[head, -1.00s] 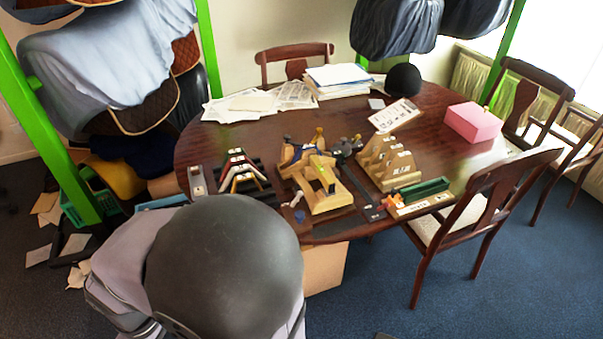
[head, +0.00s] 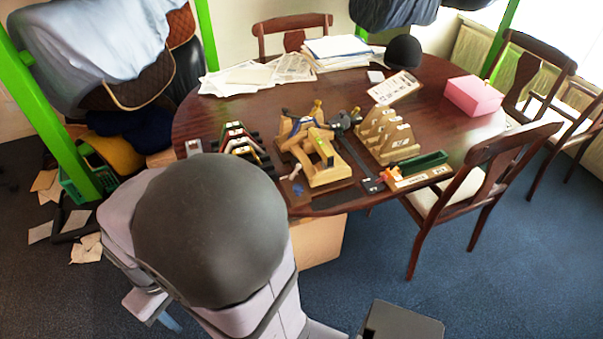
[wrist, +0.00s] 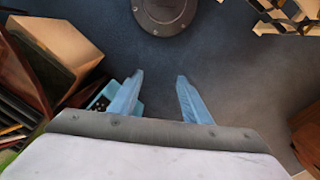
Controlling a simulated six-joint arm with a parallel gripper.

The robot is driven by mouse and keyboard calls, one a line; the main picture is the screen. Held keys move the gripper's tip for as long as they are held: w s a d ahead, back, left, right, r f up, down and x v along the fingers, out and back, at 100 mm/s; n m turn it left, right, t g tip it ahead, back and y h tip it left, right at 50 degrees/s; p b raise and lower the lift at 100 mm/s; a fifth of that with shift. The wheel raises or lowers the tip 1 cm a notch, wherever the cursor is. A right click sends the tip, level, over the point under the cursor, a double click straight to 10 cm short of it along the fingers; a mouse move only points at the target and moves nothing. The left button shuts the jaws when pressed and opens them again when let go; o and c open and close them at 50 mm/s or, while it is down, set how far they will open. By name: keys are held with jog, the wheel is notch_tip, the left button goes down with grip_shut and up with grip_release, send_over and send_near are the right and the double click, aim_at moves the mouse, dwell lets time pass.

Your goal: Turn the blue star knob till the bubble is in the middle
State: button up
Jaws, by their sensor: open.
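The wooden fitting stand (head: 330,172) sits near the front edge of the oval table. A small blue part (head: 297,187) shows on the board at its front left; it is too small for me to tell whether it is the star knob. A dark blue patch (head: 329,160) shows on the stand's front. I cannot make out the bubble. My gripper (wrist: 158,88) shows in the wrist view as two light-blue fingers, apart and empty, above the dark blue carpet. It is away from the stand, which I do not see in the wrist view.
A rack of several coloured arches (head: 240,143) stands left of the stand. A pale wooden rack (head: 388,138), a green tray (head: 424,162) and an orange piece (head: 392,173) lie to its right. Papers, a black helmet (head: 403,52) and a pink box (head: 473,95) are farther back. Chairs flank the right side.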

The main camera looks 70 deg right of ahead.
jog(key=s+d+f+m+g+y, duration=0.1)
jog(key=s+d+f+m+g, duration=0.1)
jog(key=s+d+f+m, duration=0.3)
jog(key=w+d+f+m, duration=0.1)
jog(key=d+f, duration=0.2)
jog(key=d, duration=1)
jog(key=w+d+f+m, duration=0.1)
jog(key=d+f, duration=0.2)
jog(key=d, duration=1)
jog(key=w+d+r+n, duration=0.1)
jog(key=d, duration=0.2)
jog(key=w+d+r+n+h, duration=0.1)
jog(key=d+n, duration=0.1)
jog(key=d, duration=0.2)
jog(key=w+d+r+n+h, duration=0.1)
jog(key=d+n, duration=0.1)
jog(key=d, duration=0.2)
jog(key=shift+w+d+r, duration=0.1)
jog(key=shift+w+r, duration=0.05)
jog(key=shift+w, duration=0.05)
jog(key=s+d+r+n+g+h, duration=0.1)
jog(key=d+r+n, duration=0.3)
jog(key=n, duration=0.5)
jog(key=shift+r+n, duration=0.3)
jog(key=shift+r, duration=0.5)
jog(key=shift+s+g, duration=0.1)
jog(key=shift+g, duration=0.2)
